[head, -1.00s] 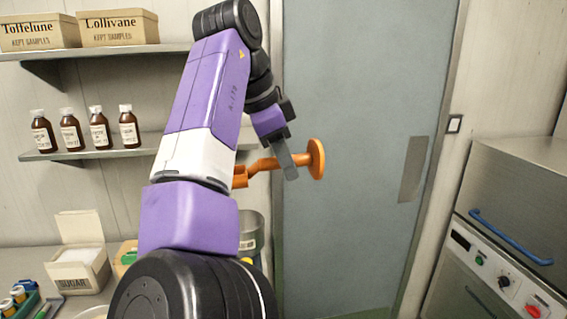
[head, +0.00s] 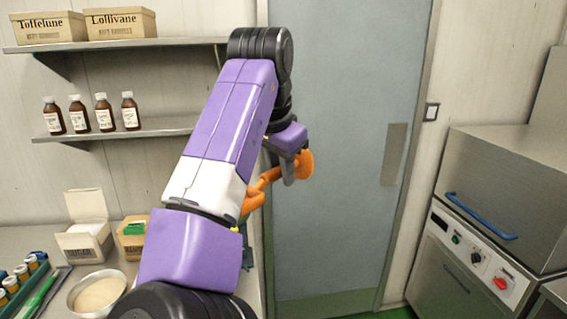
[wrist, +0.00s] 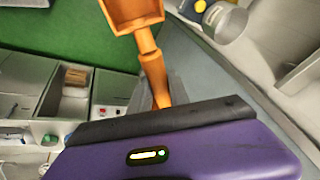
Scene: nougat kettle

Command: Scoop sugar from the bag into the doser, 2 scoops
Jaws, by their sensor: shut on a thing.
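My gripper (head: 289,168) is shut on the handle of an orange scoop (head: 262,188), in the air in front of the grey door. In the wrist view the scoop's bowl (wrist: 134,12) is partly cut off at the top; no white sugar shows in the visible part. The sugar (head: 84,229) is in an open cardboard box marked SUGAR (head: 80,250) on the counter at left, well apart from my gripper. A metal cylinder with a yellow part (wrist: 228,24) shows in the wrist view; I cannot tell if it is the doser. My arm hides part of the counter.
A bowl of tan contents (head: 98,293), an open box with a green item (head: 131,240) and a tray of small bottles (head: 22,280) stand on the counter. Shelves above hold brown bottles (head: 104,112) and cardboard boxes. A steel machine (head: 490,215) stands at right.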

